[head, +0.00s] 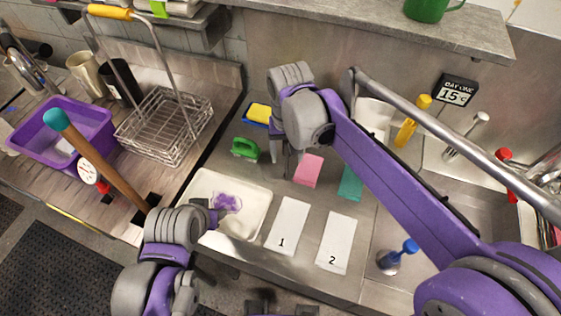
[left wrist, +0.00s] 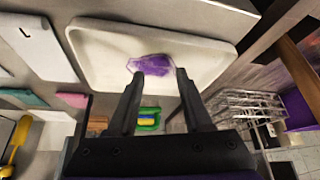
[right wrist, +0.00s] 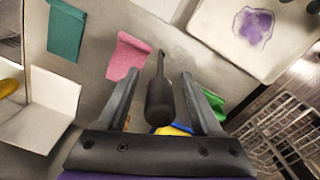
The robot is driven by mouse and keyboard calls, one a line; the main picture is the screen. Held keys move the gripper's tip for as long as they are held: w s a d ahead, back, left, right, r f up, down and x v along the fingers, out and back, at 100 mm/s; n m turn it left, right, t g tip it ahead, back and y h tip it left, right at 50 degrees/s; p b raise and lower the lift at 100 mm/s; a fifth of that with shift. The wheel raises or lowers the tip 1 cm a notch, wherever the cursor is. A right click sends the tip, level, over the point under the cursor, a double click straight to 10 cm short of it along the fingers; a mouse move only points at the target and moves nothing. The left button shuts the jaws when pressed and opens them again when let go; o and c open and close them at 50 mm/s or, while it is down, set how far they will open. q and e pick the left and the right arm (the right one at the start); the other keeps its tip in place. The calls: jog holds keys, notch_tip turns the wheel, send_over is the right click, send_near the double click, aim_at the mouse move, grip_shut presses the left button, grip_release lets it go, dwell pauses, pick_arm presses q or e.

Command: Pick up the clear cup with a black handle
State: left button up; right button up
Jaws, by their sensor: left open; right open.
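A dark, bottle-shaped black handle (right wrist: 160,100) shows between the fingers of my right gripper (right wrist: 160,74) in the right wrist view. I cannot make out a clear cup body with it, and in the head view my right arm hides that spot. My right gripper (head: 287,160) is open, pointing down over the steel counter near a pink cloth (head: 308,170). My left gripper (left wrist: 156,74) is open and empty at the white tray (left wrist: 90,45) with a purple patch (left wrist: 152,65). In the head view the left gripper (head: 215,214) is at the tray's near left side.
White cards 1 (head: 287,226) and 2 (head: 336,243) lie in front. A wire basket (head: 165,125) and a purple tub (head: 85,130) stand left. A sink (head: 480,215) is right.

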jog(key=shift+c, duration=0.2)
grip_shut()
dwell(1.2)
